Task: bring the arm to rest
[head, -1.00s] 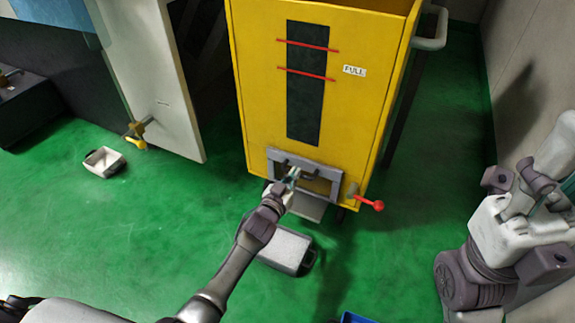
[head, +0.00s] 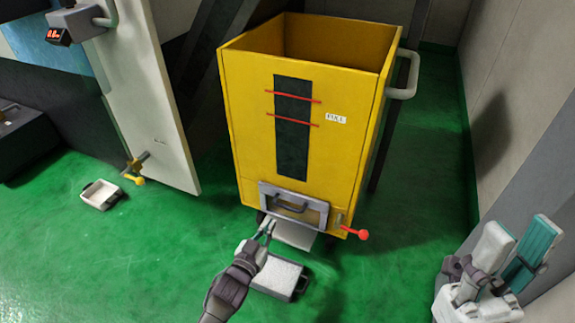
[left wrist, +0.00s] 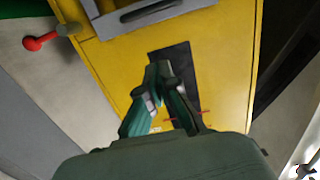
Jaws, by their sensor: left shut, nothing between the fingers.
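My left gripper (head: 266,231) is shut and empty, just in front of and below the grey hatch (head: 292,206) at the foot of the yellow bin cart (head: 232,130). In the left wrist view the left gripper's fingertips (left wrist: 158,68) meet, with the yellow cart (left wrist: 112,70) behind them. The hatch has a dark handle, and the gripper is apart from it. My right gripper (head: 505,262) stands upright at the lower right, its teal fingers spread apart, with nothing seen between them.
A tray of pale material (head: 278,276) lies on the green floor below the hatch, beside my left arm. A red-knobbed lever (head: 362,234) sticks out right of the hatch. A second pale tray (head: 99,194) lies at left near a white panel (head: 150,110) with a yellow valve (head: 133,172).

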